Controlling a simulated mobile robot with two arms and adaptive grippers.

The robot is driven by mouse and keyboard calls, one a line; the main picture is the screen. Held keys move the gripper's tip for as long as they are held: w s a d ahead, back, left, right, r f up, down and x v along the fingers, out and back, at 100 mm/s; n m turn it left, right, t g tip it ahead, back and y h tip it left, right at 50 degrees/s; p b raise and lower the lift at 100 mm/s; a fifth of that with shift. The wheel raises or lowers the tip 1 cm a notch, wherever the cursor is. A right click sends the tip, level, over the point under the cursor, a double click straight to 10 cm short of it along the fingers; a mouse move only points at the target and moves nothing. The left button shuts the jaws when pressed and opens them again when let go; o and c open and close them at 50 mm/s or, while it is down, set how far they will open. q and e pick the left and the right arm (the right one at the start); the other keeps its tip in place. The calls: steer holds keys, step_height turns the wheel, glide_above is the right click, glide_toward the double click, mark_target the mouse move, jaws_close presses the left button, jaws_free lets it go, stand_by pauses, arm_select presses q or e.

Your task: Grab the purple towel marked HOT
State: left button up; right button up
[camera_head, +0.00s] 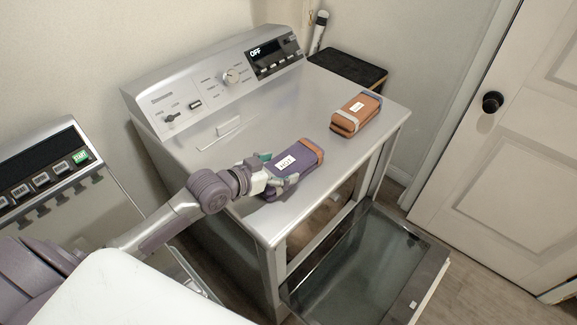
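The purple towel (296,165) lies folded on the washer's top (232,140), with an orange band at its right end and a white label whose lettering appears upside down, consistent with HOT. My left gripper (275,172) is at the towel's left end. Its teal-padded fingers are spread apart, one near the towel's back edge and the other over its left part. I cannot tell whether they press on it. The gripper covers part of that end. My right gripper is not in view.
An orange towel (356,113) with a pale label lies farther back right on the washer. A control panel (220,82) reading OFF runs along the back. Below, a glass door (365,262) hangs open in front. Another control panel (45,172) stands left; a white door (510,150) is at right.

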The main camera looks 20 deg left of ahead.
arm_select(q)
steer(key=c, duration=0.8)
steer(key=shift+r, duration=0.2)
steer(key=shift+c, duration=0.2)
